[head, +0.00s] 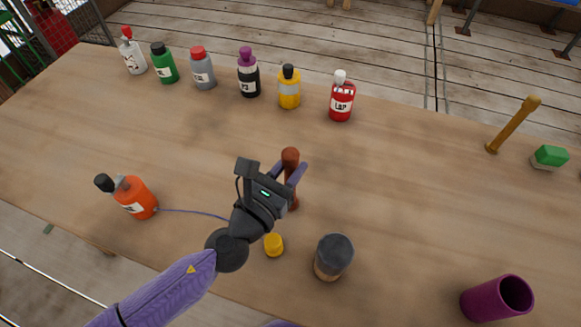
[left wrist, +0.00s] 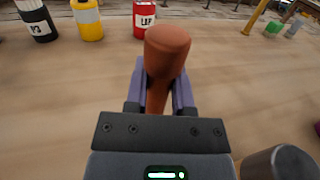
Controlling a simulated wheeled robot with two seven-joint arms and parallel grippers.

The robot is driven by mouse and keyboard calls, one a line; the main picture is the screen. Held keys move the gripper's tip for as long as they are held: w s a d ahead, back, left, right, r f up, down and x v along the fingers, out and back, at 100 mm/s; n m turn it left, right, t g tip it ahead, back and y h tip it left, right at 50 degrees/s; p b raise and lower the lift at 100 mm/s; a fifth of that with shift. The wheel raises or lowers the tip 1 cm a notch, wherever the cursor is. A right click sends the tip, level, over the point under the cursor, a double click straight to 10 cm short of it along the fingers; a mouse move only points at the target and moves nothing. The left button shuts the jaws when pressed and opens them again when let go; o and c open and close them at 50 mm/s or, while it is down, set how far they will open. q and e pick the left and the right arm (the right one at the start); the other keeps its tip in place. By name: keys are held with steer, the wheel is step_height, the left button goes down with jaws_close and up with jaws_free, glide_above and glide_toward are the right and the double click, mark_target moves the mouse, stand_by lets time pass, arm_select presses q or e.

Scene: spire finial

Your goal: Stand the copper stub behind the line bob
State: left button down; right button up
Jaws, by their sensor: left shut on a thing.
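The copper stub (head: 290,158) looks like a reddish-brown rod with a thicker rounded head. My left gripper (head: 291,176) is shut on it and holds it roughly upright over the middle of the table. Its head also shows in the left wrist view (left wrist: 167,50), between the purple fingers. I cannot tell whether its foot touches the table. An orange bottle (head: 134,197) with a black cap leans at the left, and a thin purple line runs from it behind my gripper. A small yellow cylinder (head: 274,245) stands near my wrist. I cannot tell which of these is the line bob. My right gripper is out of view.
A dark grey cylinder (head: 333,257) stands in front, right of the yellow one. A purple cup (head: 497,299) lies at the front right. Several bottles, including a red one (head: 342,99), line the back edge. A wooden peg (head: 514,124) and green block (head: 549,156) are far right. The centre right is clear.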

arm_select(q)
steer(key=shift+c, duration=2.3)
jaws_free()
steer(key=shift+f, duration=0.1)
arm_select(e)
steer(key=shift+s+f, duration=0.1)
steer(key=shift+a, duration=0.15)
arm_select(q)
steer(key=shift+s+a, duration=0.1)
steer(key=b+v, duration=0.1)
steer(key=v, duration=0.4)
steer(key=shift+s+a+f, duration=0.1)
steer(key=shift+s+a, duration=0.1)
steer(key=shift+s, duration=0.15)
steer(key=b+v, duration=0.2)
steer(key=v, duration=0.4)
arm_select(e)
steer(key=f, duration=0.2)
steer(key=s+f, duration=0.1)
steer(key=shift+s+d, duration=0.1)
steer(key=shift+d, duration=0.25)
arm_select(q)
steer(key=shift+a, duration=0.15)
